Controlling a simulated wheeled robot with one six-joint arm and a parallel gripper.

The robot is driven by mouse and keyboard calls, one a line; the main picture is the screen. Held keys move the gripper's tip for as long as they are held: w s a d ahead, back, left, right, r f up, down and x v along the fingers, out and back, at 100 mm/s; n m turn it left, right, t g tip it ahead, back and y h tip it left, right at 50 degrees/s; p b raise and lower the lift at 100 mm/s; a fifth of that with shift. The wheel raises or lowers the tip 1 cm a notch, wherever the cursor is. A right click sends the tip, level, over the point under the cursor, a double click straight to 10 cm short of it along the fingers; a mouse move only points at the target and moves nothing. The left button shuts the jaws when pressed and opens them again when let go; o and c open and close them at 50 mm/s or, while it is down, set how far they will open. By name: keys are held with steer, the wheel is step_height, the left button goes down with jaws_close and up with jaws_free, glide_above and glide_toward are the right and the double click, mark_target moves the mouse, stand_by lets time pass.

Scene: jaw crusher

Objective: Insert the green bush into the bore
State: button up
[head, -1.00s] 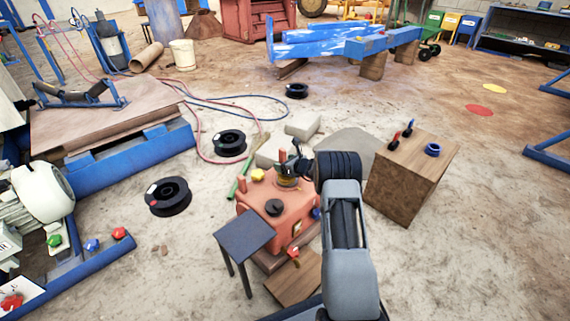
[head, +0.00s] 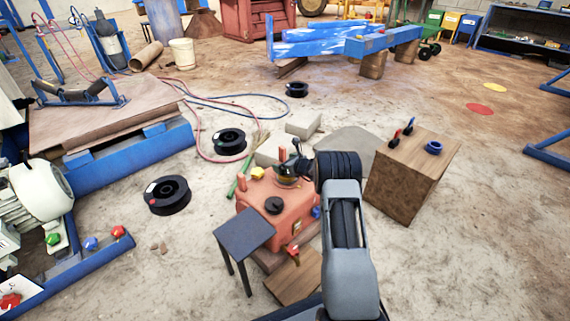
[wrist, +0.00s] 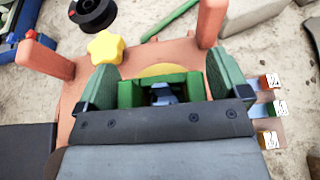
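My gripper (wrist: 163,85) is over the top of the orange-red housing (head: 290,212), its two dark green fingers on either side of a brighter green piece, which looks like the green bush (wrist: 130,94). The fingers appear to touch it on both sides. In the head view my gripper (head: 289,172) is small and the bush is hard to make out. A yellow round patch (wrist: 165,70) on the housing top shows just beyond the bush. The bore itself is hidden, so I cannot tell whether the bush is above it or partly in it.
Two upright red posts (wrist: 212,22) (wrist: 45,60) and a yellow star knob (wrist: 105,47) stand close around the fingers. A black knob (head: 274,205) is on the housing. A dark stool (head: 245,233) stands in front, and a wooden box (head: 410,178) with a blue ring (head: 433,147) stands right.

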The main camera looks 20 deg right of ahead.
steer(key=shift+o, duration=0.4)
steer(key=shift+s+d+r+p, duration=0.2)
steer(key=shift+s+r+p, duration=0.1)
steer(key=shift+s, duration=0.1)
steer(key=p+v, duration=0.4)
steer(key=v, duration=0.8)
steer(key=shift+s+d, duration=0.15)
steer(key=shift+s, duration=0.25)
steer(key=shift+r+p, duration=0.1)
steer(key=shift+p, duration=0.2)
